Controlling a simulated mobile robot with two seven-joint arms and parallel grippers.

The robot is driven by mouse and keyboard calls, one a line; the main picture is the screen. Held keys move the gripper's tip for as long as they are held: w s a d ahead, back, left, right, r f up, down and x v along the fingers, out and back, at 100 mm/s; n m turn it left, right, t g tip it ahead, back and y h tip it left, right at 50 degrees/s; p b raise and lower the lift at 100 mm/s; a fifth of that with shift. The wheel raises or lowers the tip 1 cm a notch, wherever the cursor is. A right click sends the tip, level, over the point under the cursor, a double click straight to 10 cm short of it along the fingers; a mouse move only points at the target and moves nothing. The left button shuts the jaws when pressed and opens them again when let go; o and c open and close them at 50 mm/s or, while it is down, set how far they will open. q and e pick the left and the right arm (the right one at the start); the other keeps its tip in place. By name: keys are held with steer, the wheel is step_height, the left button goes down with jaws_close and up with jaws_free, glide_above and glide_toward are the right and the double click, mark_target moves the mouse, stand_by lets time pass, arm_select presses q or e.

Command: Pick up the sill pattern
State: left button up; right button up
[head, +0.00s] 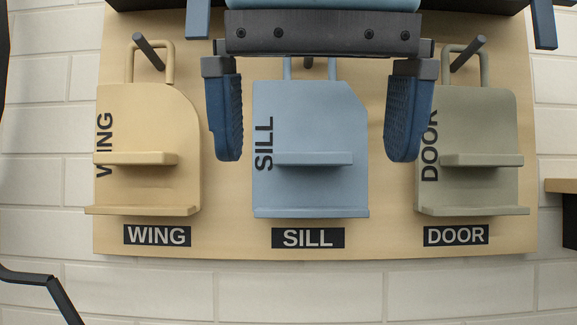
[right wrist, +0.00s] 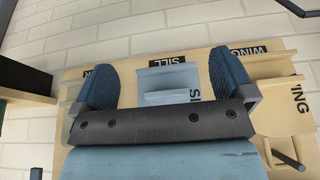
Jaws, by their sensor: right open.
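The sill pattern (head: 310,185) is a blue plate with a ledge across its middle, a lip at its bottom and a loop handle at its top. It hangs on a wooden board above the SILL label (head: 308,238). My right gripper (head: 315,155) is open in front of it, with one blue finger on each side of the pattern. The gripper's palm hides most of the handle and its peg. In the right wrist view the sill pattern (right wrist: 168,80) shows between the open fingers (right wrist: 168,82). My left gripper is not in view.
The tan wing pattern (head: 150,185) hangs to the left and the grey-green door pattern (head: 475,185) to the right, both on pegs. The right finger overlaps the door pattern's left edge in the head view. A shelf edge (head: 562,186) juts in at the far right.

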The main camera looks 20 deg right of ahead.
mark_target(312, 149)
steer(key=w+d+p, duration=0.1)
steer(key=w, duration=0.2)
steer(key=w+d+p, duration=0.1)
steer(key=w, duration=0.3)
steer(key=w+d+p, duration=0.1)
steer(key=w, duration=0.2)
steer(key=shift+w+d, duration=0.35)
steer(key=shift+d, duration=0.05)
steer(key=shift+w+f, duration=0.15)
steer(key=shift+f, duration=0.1)
steer(key=shift+s+a, duration=0.1)
steer(key=shift+s, duration=0.15)
steer(key=shift+c, duration=0.2)
steer(key=shift+w, duration=0.15)
steer(key=c, duration=0.8)
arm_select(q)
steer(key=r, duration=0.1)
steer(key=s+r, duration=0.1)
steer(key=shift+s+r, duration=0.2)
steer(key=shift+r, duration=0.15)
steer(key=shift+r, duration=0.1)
arm_select(e)
steer(key=shift+r, duration=0.1)
